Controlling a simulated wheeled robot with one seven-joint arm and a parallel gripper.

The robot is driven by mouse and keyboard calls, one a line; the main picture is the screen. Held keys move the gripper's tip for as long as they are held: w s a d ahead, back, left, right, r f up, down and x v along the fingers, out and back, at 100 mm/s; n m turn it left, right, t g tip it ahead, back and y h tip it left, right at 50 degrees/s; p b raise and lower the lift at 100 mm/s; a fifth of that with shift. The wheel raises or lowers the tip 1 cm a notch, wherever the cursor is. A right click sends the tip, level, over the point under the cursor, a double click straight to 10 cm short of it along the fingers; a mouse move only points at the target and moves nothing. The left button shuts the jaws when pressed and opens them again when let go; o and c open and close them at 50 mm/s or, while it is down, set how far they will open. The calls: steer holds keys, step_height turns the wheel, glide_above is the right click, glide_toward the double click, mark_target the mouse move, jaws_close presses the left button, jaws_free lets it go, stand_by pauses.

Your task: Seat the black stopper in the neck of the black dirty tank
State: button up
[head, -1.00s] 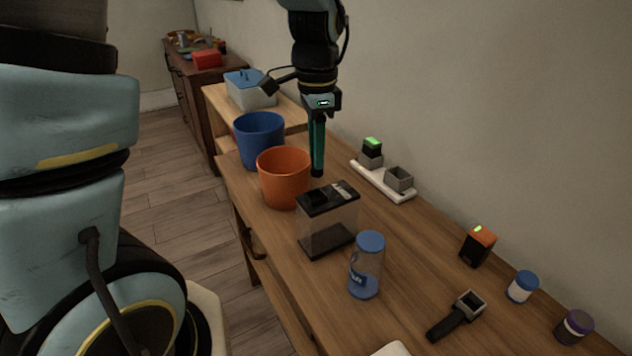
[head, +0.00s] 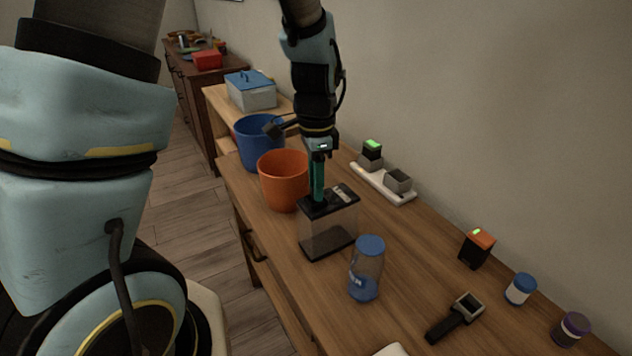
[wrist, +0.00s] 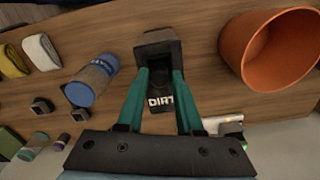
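The black dirty tank (head: 327,232) has clear walls and a black lid and stands upright on the wooden bench; the wrist view shows its dark top (wrist: 158,42) and part of a white "DIRT" label. My gripper (head: 318,196) points down at the left part of the lid, its teal fingertips at or just above the neck. In the wrist view the fingers (wrist: 161,76) are apart, with the dark stopper (wrist: 161,82) between their tips. Black on black hides the stopper's edges and the neck opening, so I cannot tell how far it sits in.
An orange bucket (head: 283,185) stands close behind the tank, a blue one (head: 256,145) beyond it. A clear jar with a blue lid (head: 367,270) is just in front. A white charger base (head: 383,185) lies near the wall.

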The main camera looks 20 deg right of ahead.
steer(key=o, duration=0.3)
steer(key=shift+o, duration=0.2)
step_height(320, 180, up, 12)
steer(key=b, duration=0.2)
steer(key=a+f+n, duration=0.3)
steer(key=a+n, duration=0.5)
steer(key=a, duration=0.4)
steer(key=w+a+f+n+t, duration=0.1)
steer(key=a+f+n, duration=0.3)
steer(key=a+n, duration=0.5)
steer(key=a, duration=0.4)
steer(key=shift+a+f+n+t, duration=0.2)
steer(key=shift+n+t, duration=0.1)
steer(key=shift+w, duration=0.15)
